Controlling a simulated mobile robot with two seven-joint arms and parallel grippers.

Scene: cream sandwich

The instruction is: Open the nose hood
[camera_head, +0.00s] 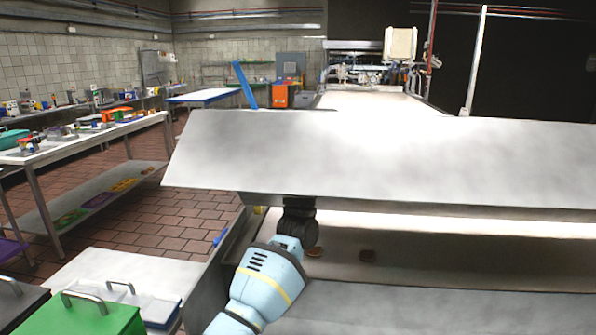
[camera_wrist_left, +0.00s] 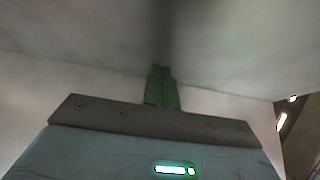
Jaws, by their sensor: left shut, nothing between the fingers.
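The nose hood (camera_head: 380,165) is a wide, shiny metal panel across the middle of the head view. It is tilted, with a gap between its lower edge and the machine below. My left gripper (camera_head: 299,212) is under the hood's lower edge, left of its middle. Its fingertips are hidden behind the panel in the head view. In the left wrist view its green fingers (camera_wrist_left: 161,75) are together and empty, pointing up at the pale metal surface of the hood (camera_wrist_left: 80,40). I cannot tell whether they touch it. My right gripper is not in view.
A green lidded box (camera_head: 95,315) and a pale surface (camera_head: 130,268) are at the lower left. A long table with items (camera_head: 75,147) stands farther left. Tiled floor (camera_head: 165,225) lies between.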

